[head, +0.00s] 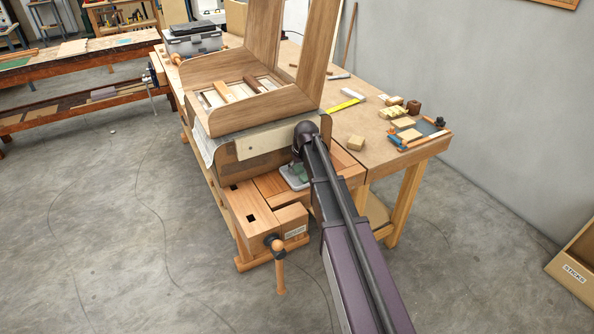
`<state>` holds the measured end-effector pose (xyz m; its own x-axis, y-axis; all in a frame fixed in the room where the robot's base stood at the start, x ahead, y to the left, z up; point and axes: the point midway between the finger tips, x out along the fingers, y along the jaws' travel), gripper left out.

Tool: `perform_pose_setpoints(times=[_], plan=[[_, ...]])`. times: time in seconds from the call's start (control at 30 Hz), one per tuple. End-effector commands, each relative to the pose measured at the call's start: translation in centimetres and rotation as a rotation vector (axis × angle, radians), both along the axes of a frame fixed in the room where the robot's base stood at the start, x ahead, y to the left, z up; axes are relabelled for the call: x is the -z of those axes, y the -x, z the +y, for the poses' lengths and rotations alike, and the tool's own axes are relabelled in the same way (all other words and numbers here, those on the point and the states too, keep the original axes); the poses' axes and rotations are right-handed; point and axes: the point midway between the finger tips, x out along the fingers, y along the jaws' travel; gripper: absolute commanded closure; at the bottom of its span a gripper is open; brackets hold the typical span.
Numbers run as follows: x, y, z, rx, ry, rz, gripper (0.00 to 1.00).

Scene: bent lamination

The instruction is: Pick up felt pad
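My arm reaches up from the bottom right to a dark round joint at the front of the workbench (239,203). My gripper itself cannot be made out; it seems hidden beyond that joint. A grey felt-like sheet (199,143) shows along the left edge under the curved wooden form (262,119); I cannot tell whether it is the felt pad. A small pale plate with a green part (299,173) lies on the bench top just left of my arm and is partly covered by it.
Tall wooden sides of the form rise above the bench. A grey toolbox (194,43) stands behind. The vise handle (279,270) sticks out in front.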

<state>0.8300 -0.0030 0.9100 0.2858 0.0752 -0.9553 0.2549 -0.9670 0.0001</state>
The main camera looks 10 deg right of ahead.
Motion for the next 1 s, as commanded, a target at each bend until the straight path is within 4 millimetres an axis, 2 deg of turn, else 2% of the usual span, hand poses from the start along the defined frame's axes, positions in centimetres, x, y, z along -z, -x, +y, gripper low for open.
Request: perform_pose_setpoints(times=[0.03,0.1,0.13,0.67,1.0], plan=[[0.0,0.0,0.0,0.0,0.0,0.0,0.51],[0.0,0.0,0.0,0.0,0.0,0.0,0.62],[0.0,0.0,0.0,0.0,0.0,0.0,0.64],[-0.2,0.0,0.0,0.0,0.0,0.0,0.64],[-2.2,0.0,0.1,-0.001,0.0,0.0,0.64]])
